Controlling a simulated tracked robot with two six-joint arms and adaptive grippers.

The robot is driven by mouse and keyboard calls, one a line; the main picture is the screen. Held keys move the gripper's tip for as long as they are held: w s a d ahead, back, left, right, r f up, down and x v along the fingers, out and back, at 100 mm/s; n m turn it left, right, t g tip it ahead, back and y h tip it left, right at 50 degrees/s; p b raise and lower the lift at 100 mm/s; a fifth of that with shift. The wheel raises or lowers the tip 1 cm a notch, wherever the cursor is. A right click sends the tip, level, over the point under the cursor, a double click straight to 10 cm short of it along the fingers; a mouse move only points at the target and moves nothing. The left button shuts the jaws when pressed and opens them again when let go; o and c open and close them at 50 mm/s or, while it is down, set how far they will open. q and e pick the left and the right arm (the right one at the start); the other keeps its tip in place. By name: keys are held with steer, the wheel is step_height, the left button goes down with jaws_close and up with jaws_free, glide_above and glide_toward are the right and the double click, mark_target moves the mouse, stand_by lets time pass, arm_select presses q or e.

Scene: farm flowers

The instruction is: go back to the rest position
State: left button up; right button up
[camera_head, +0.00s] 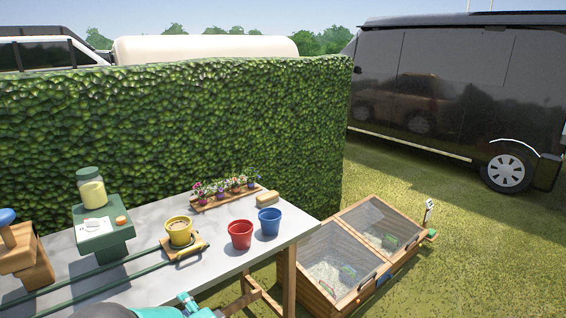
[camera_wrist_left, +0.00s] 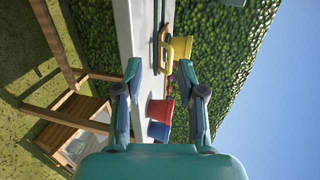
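My left gripper (camera_head: 190,304) shows only in part at the bottom edge of the head view, as teal pieces in front of the table. In the left wrist view my left gripper (camera_wrist_left: 160,72) has its two fingers spread apart, with nothing held between them. The grey table (camera_head: 150,285) lies beyond it. A red pot (camera_head: 240,234) and a blue pot (camera_head: 269,221) stand at the table's right part. A yellow pot (camera_head: 179,231) stands on a small wooden carrier on green rails. My right gripper is in neither view.
A wooden tray of flowers (camera_head: 228,193) and a tan block (camera_head: 267,198) lie at the table's back. A green scale-like stand (camera_head: 103,229) bears a jar. A cold frame (camera_head: 350,255) stands right of the table. A hedge (camera_head: 200,120) stands behind.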

arm_select(q)
steer(key=s+a+f+g, duration=0.2)
steer(key=s+a+f, duration=0.1)
steer(key=a+f, duration=0.35)
steer(key=s+d+f+h+p, duration=0.25)
steer(key=s+f+h, duration=0.25)
steer(key=f, duration=0.4)
steer(key=s+d+f+n+g+h, duration=0.3)
steer(key=s+d+n, duration=0.3)
steer(key=s, duration=0.5)
steer(key=s+d+f+n+g+h, duration=0.4)
steer(key=s+d+n+g+h, duration=0.2)
steer(key=s+d, duration=0.3)
steer(key=shift+s+f+b, duration=0.3)
steer(key=shift+s, duration=0.8)
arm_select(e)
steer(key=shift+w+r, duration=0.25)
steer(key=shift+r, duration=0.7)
arm_select(q)
steer(key=shift+a, duration=0.1)
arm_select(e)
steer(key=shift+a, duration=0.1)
